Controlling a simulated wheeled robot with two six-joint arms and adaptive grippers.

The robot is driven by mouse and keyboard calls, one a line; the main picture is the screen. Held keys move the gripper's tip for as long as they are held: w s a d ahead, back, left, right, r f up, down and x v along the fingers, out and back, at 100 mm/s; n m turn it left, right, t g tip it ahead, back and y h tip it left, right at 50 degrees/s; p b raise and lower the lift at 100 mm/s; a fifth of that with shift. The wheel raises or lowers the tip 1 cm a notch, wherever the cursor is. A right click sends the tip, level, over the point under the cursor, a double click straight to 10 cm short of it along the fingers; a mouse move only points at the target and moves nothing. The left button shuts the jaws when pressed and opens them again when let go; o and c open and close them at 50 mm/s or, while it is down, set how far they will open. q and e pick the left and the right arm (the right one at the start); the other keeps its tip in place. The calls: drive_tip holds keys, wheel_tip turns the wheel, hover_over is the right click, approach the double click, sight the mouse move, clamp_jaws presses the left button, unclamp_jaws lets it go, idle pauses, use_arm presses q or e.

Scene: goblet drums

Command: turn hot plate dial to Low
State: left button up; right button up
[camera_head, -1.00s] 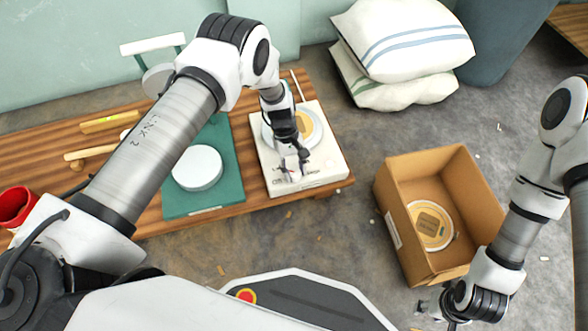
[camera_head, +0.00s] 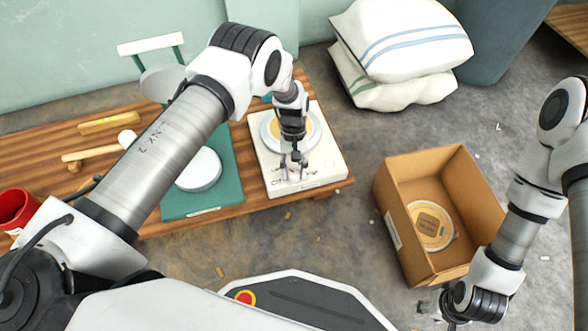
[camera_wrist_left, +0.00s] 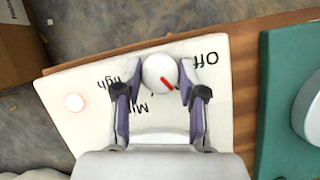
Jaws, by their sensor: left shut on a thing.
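The cream hot plate (camera_head: 331,162) lies at the right end of the wooden table, with a round plate and a yellowish disc on top. Its white dial (camera_wrist_left: 155,70) has a red pointer line, which in the left wrist view points down and right, between "Mid" and "Off". The "Low" label cannot be read there. A small lamp (camera_wrist_left: 74,102) glows reddish on the panel. My left gripper (camera_head: 293,165) is shut on the dial, with its fingers (camera_wrist_left: 160,78) on both sides. My right gripper (camera_head: 428,307) is beside the cardboard box, its fingers unclear.
A mallet (camera_head: 95,152) and a red mug (camera_head: 14,206) are farther left. The open cardboard box (camera_head: 391,200) stands on the floor at right. Sacks (camera_head: 400,45) lie behind.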

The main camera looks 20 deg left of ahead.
use_arm(q)
drive_tip(key=o, duration=1.1)
drive_tip(key=shift+o, duration=0.2)
drive_tip(key=v, duration=1.2)
